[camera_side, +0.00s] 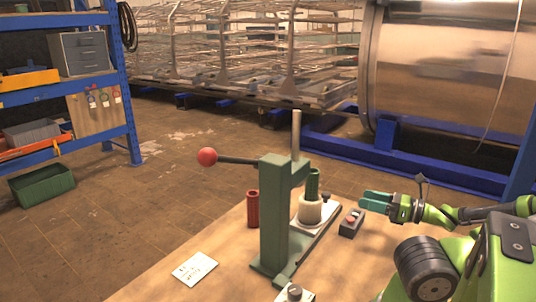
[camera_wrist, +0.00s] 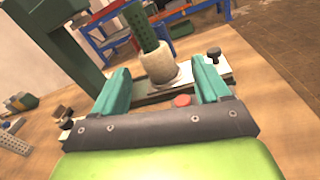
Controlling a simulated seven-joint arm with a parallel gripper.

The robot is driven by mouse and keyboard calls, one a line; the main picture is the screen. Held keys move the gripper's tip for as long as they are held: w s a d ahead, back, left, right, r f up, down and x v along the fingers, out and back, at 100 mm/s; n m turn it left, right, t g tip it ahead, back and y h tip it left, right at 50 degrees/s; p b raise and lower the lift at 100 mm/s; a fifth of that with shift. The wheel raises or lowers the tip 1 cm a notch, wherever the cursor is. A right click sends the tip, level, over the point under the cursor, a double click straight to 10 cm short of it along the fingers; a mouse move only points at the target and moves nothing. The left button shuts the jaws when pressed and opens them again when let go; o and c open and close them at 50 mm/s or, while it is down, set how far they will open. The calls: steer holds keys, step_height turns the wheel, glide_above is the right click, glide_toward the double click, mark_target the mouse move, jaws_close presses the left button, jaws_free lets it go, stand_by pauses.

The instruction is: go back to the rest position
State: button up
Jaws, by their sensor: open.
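My gripper (camera_side: 376,201) is at the right of the press in the side view, above the table, with its teal fingers pointing left. In the wrist view my gripper (camera_wrist: 160,88) has its two teal fingers spread apart, open, with nothing held between them. Ahead of the fingers stands a pale cylindrical holder (camera_wrist: 159,66) with a dark green perforated tube (camera_wrist: 140,25) upright in it. The same holder (camera_side: 309,211) and green tube (camera_side: 313,184) show in the side view, apart from the fingers.
A green press (camera_side: 273,220) with a red-knobbed lever (camera_side: 207,157) stands on the wooden table (camera_side: 150,285). A red perforated tube (camera_side: 252,209) stands left of it. A button box (camera_side: 351,223) sits below my gripper. A paper card (camera_side: 195,268) lies at front left.

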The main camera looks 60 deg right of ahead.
steer(key=w+d+r+m+g+h, duration=0.1)
steer(key=w+d+r+m+h, duration=0.2)
steer(key=m, duration=0.5)
steer(key=d+r+m+g+h, duration=0.1)
steer(key=d+r+m+h, duration=0.1)
steer(key=r+m, duration=0.45)
steer(key=w+d+r+m+g+h, duration=0.1)
steer(key=w+d+r+m+h, duration=0.15)
steer(key=m, duration=0.75)
steer(key=w+a+r+m+g+y, duration=0.2)
steer(key=a+r+m, duration=0.3)
steer(key=a+m, duration=0.5)
steer(key=a+f+m+g+y, duration=0.1)
steer(key=a+m+g+y, duration=0.1)
steer(key=a, duration=1.2)
steer(key=a+f+m+g+y, duration=0.2)
steer(key=a+g+y, duration=0.1)
steer(key=a, duration=1.2)
steer(key=shift+s+a+f+g+y, duration=0.15)
steer(key=shift+a+f+g+y, duration=0.1)
steer(key=shift+g+y, duration=0.1)
